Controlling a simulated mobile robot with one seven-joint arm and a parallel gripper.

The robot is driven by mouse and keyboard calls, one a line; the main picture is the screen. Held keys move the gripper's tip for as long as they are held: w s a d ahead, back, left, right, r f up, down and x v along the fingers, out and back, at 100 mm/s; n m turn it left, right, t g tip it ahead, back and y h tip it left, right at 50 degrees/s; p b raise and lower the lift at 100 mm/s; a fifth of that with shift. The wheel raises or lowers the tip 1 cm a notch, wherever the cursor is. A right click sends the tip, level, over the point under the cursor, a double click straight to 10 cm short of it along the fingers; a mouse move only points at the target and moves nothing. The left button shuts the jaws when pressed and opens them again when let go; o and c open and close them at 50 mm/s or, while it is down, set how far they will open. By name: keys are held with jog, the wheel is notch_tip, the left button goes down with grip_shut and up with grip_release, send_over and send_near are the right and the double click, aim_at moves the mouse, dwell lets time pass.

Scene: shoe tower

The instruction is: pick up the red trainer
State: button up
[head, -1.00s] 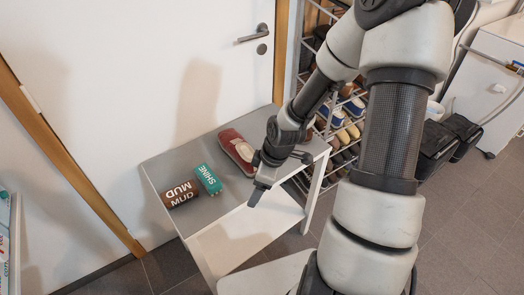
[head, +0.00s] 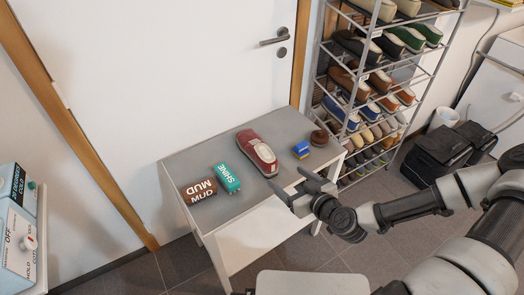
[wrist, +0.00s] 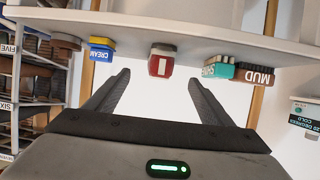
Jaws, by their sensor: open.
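A shoe rack (head: 375,90) stands behind right.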

aim_at(274, 168)
jog(key=x, duration=0.9)
jog(key=shift+f, duration=0.1)
jog(key=shift+b+x, duration=0.5)
jog(key=shift+x, duration=2.1)
jog(key=shift+s+a+f, duration=0.1)
jog(key=shift+c, duration=0.4)
jog(key=c, duration=1.3)
